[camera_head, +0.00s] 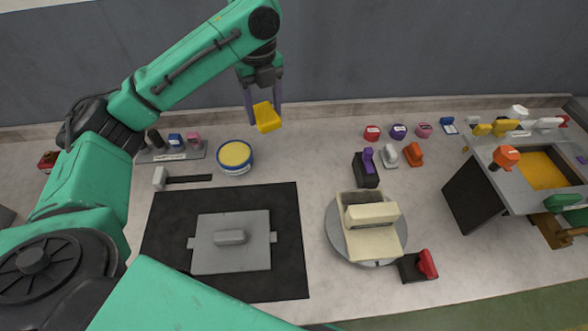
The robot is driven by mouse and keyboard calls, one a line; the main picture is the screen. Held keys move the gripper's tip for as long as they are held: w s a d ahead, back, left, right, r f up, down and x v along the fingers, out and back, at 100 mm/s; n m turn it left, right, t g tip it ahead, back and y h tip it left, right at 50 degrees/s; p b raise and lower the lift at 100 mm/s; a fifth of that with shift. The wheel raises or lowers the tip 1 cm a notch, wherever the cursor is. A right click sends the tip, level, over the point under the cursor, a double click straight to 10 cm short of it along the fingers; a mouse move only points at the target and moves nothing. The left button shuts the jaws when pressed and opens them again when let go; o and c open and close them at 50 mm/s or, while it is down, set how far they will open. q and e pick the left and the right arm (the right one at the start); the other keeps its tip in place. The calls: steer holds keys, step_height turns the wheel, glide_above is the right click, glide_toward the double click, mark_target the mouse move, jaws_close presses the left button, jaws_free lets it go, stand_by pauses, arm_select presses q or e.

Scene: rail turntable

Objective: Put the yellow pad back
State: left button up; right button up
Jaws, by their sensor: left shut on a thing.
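My left gripper (263,98) comes in from the upper left, fingers pointing down. It is shut on a small yellow block (267,118), likely the yellow pad, and holds it in front of the grey back wall. Its fingers cover part of the block's sides. To the lower left of it stands a round blue and white tin (236,169) with a yellow top. My right gripper does not show.
A black mat (165,225) bears a grey lidded plate (255,258). A round turntable (337,245) bears a cream stand (375,240). Small coloured stamps (372,133) line the back. A grey box (520,198) with a dark door (472,194) stands right.

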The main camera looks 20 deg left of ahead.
mark_target(264, 114)
arm_select(q)
steer(key=f, duration=0.3)
steer(key=shift+s+b, duration=0.3)
steer(key=shift+s, duration=0.05)
step_height(264, 114, down, 16)
steer(key=p, duration=0.3)
steer(key=shift+r, duration=0.1)
steer(key=shift+f, duration=0.25)
steer(key=shift+f, duration=0.3)
steer(key=o, duration=1.2)
step_height(264, 114, up, 13)
steer(key=shift+f+b, duration=0.1)
steer(key=shift+b, duration=1.15)
